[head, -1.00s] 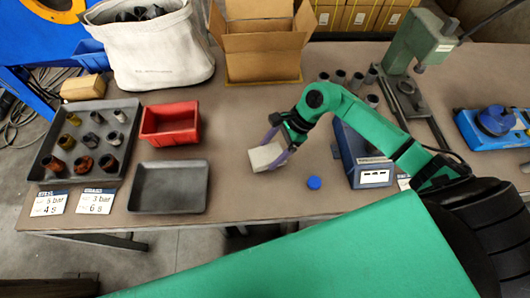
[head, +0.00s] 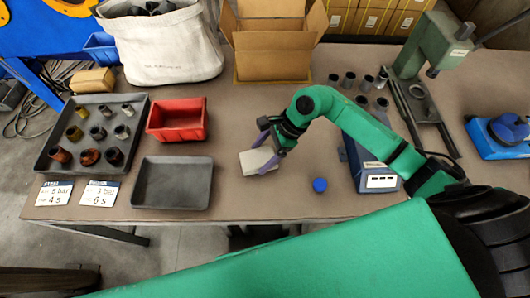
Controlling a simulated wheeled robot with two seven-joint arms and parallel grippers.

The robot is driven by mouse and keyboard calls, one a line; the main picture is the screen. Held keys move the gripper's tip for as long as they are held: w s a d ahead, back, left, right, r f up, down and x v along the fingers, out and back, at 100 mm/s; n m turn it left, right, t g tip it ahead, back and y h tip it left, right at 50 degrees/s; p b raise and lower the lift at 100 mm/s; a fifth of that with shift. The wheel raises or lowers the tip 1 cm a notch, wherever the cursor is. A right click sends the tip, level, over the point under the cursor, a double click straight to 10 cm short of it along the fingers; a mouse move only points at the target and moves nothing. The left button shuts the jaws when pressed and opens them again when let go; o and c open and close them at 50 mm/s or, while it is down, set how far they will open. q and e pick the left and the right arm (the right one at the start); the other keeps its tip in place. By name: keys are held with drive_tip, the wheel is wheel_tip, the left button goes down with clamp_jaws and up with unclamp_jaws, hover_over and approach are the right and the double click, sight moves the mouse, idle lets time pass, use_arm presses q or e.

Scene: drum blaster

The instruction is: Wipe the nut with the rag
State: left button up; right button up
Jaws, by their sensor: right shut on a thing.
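My right gripper (head: 268,150) is over the middle of the table, shut on a pale grey, block-shaped piece that looks like the folded rag (head: 257,162). I cannot tell whether the rag touches the table. Several nut-like metal pieces stand in a dark tray at the left: rusty ones such as this (head: 89,157), brassy ones such as this (head: 74,133), and grey ones such as this (head: 97,132). I cannot tell which is the task's nut. The gripper is well to the right of them. My left gripper is out of view.
A red bin (head: 177,120) and an empty dark tray (head: 140,205) lie between the parts tray (head: 101,99) and my gripper. A blue cap (head: 320,185) lies right of the rag. A cardboard box (head: 272,67) and white sack (head: 165,52) stand behind. A green press (head: 433,42) stands at the right.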

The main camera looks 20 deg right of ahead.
wheel_tip(320, 180, up, 6)
drive_tip(key=p, duration=0.3)
drive_tip(key=shift+p, duration=0.35)
drive_tip(key=n+g, duration=0.1)
drive_tip(key=f+n, duration=0.1)
drive_tip(key=n, duration=0.1)
drive_tip(key=shift+s+g, duration=0.3)
drive_tip(key=shift+g, duration=0.1)
drive_tip(key=n+g, duration=0.1)
drive_tip(key=n, duration=0.1)
drive_tip(key=d+n+g+h, duration=0.1)
drive_tip(key=n, duration=0.1)
drive_tip(key=d+n+g+h, duration=0.1)
drive_tip(key=n, duration=0.2)
drive_tip(key=shift+s+d+f, duration=0.1)
drive_tip(key=shift+s+f, duration=0.25)
drive_tip(key=d+r+n+g+h, duration=0.1)
drive_tip(key=d+n+h, duration=0.3)
drive_tip(key=d+n, duration=0.2)
drive_tip(key=shift+w+r+n+g, duration=0.15)
drive_tip(key=shift+r+n+g, duration=0.2)
drive_tip(key=shift+n, duration=0.65)
drive_tip(key=shift+d, duration=0.1)
